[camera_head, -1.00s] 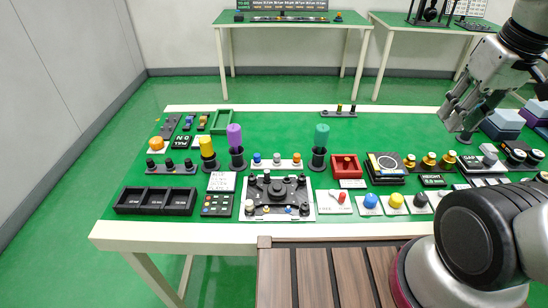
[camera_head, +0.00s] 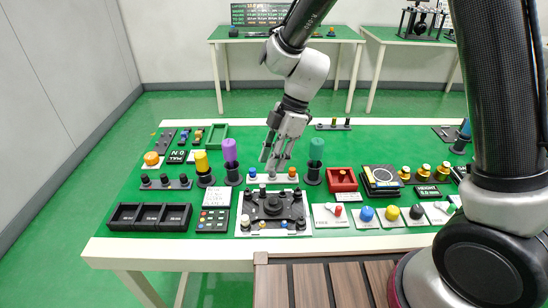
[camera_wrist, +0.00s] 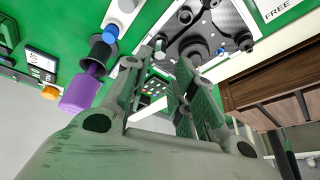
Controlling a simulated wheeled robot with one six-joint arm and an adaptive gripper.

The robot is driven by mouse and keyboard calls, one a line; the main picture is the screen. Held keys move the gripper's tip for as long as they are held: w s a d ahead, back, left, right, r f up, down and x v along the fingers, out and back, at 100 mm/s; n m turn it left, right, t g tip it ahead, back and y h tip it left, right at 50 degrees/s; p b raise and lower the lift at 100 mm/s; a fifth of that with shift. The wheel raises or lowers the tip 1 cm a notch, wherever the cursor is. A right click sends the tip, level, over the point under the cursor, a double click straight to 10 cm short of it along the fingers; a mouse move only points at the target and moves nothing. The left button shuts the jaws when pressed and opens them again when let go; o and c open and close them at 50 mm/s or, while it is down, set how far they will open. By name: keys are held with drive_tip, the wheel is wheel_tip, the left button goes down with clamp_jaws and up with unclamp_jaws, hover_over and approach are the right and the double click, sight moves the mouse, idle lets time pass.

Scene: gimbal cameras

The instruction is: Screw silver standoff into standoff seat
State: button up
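A small grey-silver standoff (camera_head: 272,176) appears to stand upright in the middle of a white strip, between a blue and an orange piece. My gripper (camera_head: 273,166) hangs just above this strip with its fingers pointing down. In the wrist view my gripper (camera_wrist: 165,65) has its fingers apart, and I see nothing held between them. A black fixture on a light plate (camera_head: 272,208) stands just in front of the strip, with several posts; it also shows in the wrist view (camera_wrist: 200,30). I cannot tell which post is the standoff seat.
A purple cylinder (camera_head: 230,150) in a black cup stands left of the strip, and a green cylinder (camera_head: 316,150) stands right of it. A red box (camera_head: 342,181) lies farther right. Black trays (camera_head: 150,217) sit front left.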

sight(263, 185)
drive_tip(key=shift+n, duration=0.7)
drive_tip(key=x, duration=0.7)
drive_tip(key=shift+f, duration=0.4)
clamp_jaws()
